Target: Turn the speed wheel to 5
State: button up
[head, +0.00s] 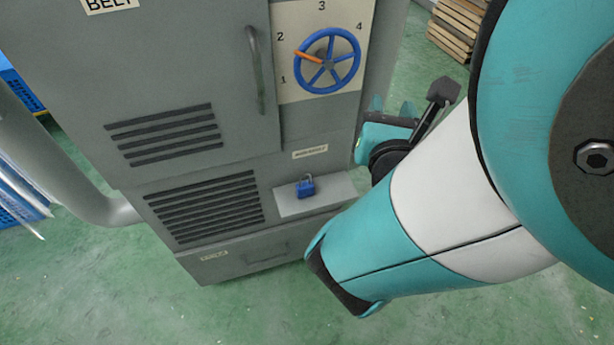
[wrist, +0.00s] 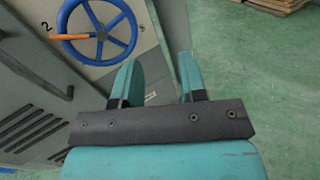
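The blue speed wheel (head: 328,61) with several spokes is mounted on a pale dial plate (head: 288,16) on the grey cabinet. Its orange pointer (head: 307,57) points left, between the numbers 1 and 2. The numbers 1 to 4 show in the head view. In the wrist view the wheel (wrist: 123,42) is at the upper left, its orange pointer (wrist: 70,37) near the 2. A further mark right of it is too small to read surely. My gripper (wrist: 158,75) is open and empty, below and right of the wheel, apart from it.
A blue padlock (head: 306,187) sits at a small ledge (head: 330,192) below the wheel. A vertical door handle (head: 255,70) stands left of the dial plate. Wooden pallets (head: 455,28) lie at the upper right.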

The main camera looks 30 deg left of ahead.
aim_at(357, 62)
jog(key=shift+n+g+y, duration=0.3)
jog(key=shift+n+y, duration=0.3)
jog(key=shift+y, duration=0.1)
jog(key=w+a+p, duration=0.5)
jog(key=p, duration=0.4)
jog(key=w+a+p, duration=0.6)
jog(key=p, duration=0.4)
jog(key=shift+w, duration=0.3)
grip_shut()
